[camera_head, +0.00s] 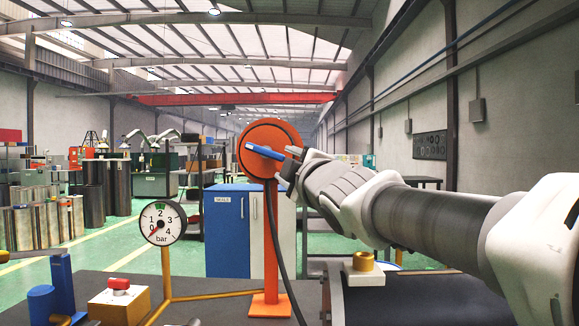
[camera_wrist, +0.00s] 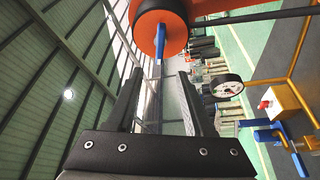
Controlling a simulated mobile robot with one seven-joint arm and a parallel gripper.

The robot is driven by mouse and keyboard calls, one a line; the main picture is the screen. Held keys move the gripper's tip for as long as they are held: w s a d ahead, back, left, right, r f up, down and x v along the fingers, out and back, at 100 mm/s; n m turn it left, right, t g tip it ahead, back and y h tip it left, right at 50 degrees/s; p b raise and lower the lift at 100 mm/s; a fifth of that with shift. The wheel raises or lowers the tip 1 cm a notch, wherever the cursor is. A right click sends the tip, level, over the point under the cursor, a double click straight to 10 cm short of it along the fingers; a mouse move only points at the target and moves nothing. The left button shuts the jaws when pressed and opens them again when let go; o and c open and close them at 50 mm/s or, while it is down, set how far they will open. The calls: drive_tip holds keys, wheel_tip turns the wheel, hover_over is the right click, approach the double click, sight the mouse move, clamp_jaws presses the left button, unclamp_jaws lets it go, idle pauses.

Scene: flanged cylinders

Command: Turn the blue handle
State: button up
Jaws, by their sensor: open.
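The blue handle (camera_head: 263,151) is a bar across the front of a round orange disc (camera_head: 289,131) on an orange stand. It slants slightly down to the right in the head view. My gripper (camera_head: 290,160) is at the handle's right end. In the wrist view my gripper (camera_wrist: 158,75) is open, its two black fingers apart. The blue handle (camera_wrist: 160,42) points down towards the gap between the fingertips, with the orange disc (camera_wrist: 160,18) behind it. I cannot tell whether a finger touches the handle.
A pressure gauge (camera_head: 163,223) on a yellow pipe stands left of the orange stand (camera_head: 270,255). A box with a red button (camera_head: 120,285) and a blue valve (camera_head: 60,285) are at the lower left. A dark cable hangs beside the stand. A blue and white cabinet (camera_head: 228,230) is behind.

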drive_tip(key=shift+v, duration=0.8)
drive_tip(key=s+d+f+m+g+h, duration=0.2)
drive_tip(key=s+d+f+m+h, duration=0.15)
drive_tip(key=d+f+m, duration=0.35)
drive_tip(key=s+d+f+m+g+h, duration=0.1)
drive_tip(key=s+d+f+m+g, duration=0.2)
drive_tip(key=s+f, duration=0.5)
drive_tip(key=s+d+f+m+g+h, duration=0.15)
drive_tip(key=s+f+m+g, duration=0.25)
drive_tip(key=s+f, duration=0.45)
drive_tip(key=s+d+f+m+g+h, duration=0.1)
drive_tip(key=s+d+f+m+g, duration=0.25)
drive_tip(key=f, duration=0.65)
drive_tip(key=s+a+r+p, duration=0.1)
drive_tip(key=s+r+p, duration=0.2)
drive_tip(key=r+p, duration=1.7)
drive_tip(key=shift+a+r+y+p, duration=0.2)
drive_tip(key=shift+r+y+p, duration=0.15)
drive_tip(key=shift+p, duration=0.4)
